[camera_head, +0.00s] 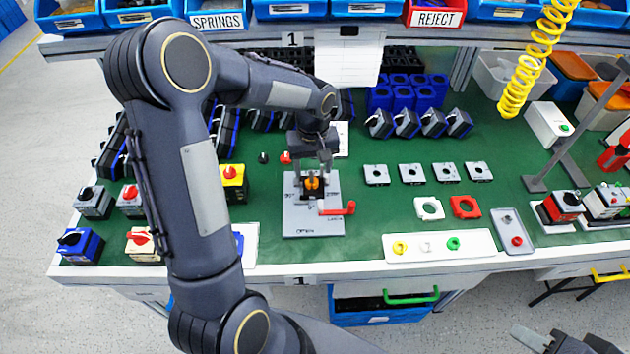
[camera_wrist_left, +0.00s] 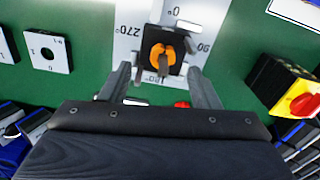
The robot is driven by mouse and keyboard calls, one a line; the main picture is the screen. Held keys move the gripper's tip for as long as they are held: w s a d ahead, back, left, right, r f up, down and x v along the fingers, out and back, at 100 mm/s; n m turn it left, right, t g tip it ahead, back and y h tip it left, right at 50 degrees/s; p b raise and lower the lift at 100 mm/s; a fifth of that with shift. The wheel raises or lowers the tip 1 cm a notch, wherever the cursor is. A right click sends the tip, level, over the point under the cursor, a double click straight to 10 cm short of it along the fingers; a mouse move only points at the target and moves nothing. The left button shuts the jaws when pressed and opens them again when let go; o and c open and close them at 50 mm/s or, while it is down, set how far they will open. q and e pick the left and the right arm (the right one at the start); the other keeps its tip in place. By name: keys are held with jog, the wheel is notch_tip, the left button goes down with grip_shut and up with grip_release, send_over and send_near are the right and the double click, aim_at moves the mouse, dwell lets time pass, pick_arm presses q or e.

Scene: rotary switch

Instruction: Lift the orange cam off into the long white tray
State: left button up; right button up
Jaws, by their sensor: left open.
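The orange cam (camera_head: 311,184) sits on a black square base on the grey angle-marked plate (camera_head: 312,222). In the left wrist view the orange cam (camera_wrist_left: 168,47) shows a dark middle, with degree marks around it. My left gripper (camera_head: 312,168) is above the cam and open. Its fingers (camera_wrist_left: 160,85) are apart and empty in the wrist view, and the cam appears just beyond their tips. The long white tray (camera_head: 480,244) lies at the table's front edge, right of the plate, with yellow, white and green rings in it. Part of my right gripper (camera_head: 565,342) shows at the bottom right.
A red lever (camera_head: 338,209) sticks out at the plate's right side. A yellow-and-black switch (camera_head: 233,182) stands to the left. White and red square frames (camera_head: 465,207) lie behind the tray. A small grey tray (camera_head: 512,222) is right of the long one. Green mat is bare between plate and tray.

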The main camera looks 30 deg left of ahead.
pick_arm(q)
notch_tip(320, 180, down, 4)
jog(key=shift+s+a+f, duration=0.1)
jog(key=shift+s+f, duration=0.05)
jog(key=shift+f, duration=0.1)
jog(key=shift+c, duration=0.2)
jog(key=c, duration=1.2)
